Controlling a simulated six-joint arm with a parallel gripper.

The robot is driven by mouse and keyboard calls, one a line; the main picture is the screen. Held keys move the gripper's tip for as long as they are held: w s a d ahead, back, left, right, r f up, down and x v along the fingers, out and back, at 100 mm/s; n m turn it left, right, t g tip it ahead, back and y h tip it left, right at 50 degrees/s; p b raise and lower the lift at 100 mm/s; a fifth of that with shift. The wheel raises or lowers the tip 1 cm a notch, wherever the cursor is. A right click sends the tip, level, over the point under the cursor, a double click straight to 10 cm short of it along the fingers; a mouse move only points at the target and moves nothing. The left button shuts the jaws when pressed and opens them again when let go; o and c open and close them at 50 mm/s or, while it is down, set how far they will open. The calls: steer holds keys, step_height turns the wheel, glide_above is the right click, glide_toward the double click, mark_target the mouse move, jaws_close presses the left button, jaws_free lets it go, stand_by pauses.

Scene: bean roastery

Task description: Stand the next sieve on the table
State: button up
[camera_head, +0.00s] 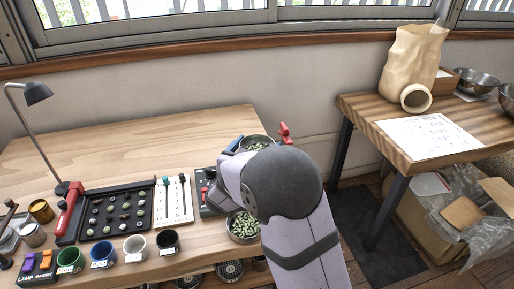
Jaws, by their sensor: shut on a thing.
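My arm comes up from the lower right and covers the right end of the wooden table (130,145). My gripper's fingers and whatever they hold are hidden behind my own arm. Round perforated metal sieves (230,271) show low at the front, under the table edge, with another sieve (188,283) to their left. A metal bowl of green beans (243,226) is partly covered by my arm. A second round vessel of green beans (257,143) shows just beyond my wrist, and I cannot tell whether it is a bowl or a sieve.
A black sample tray (117,210), a white card (173,201) and a dark box with a red part (206,193) stand left of my arm. Several cups (134,247) line the front edge. A lamp (38,95) stands left. The table's back left is clear. A side table (356,106) stands right.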

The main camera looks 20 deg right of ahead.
steer(key=shift+s+a+f, duration=0.1)
steer(key=shift+f, duration=0.3)
steer(key=shift+f, duration=0.15)
steer(key=o, duration=1)
steer(key=shift+f+b, duration=0.1)
steer(key=shift+b, duration=0.25)
steer(key=v, duration=0.7)
steer(key=shift+s, duration=0.25)
steer(key=shift+c, duration=1.3)
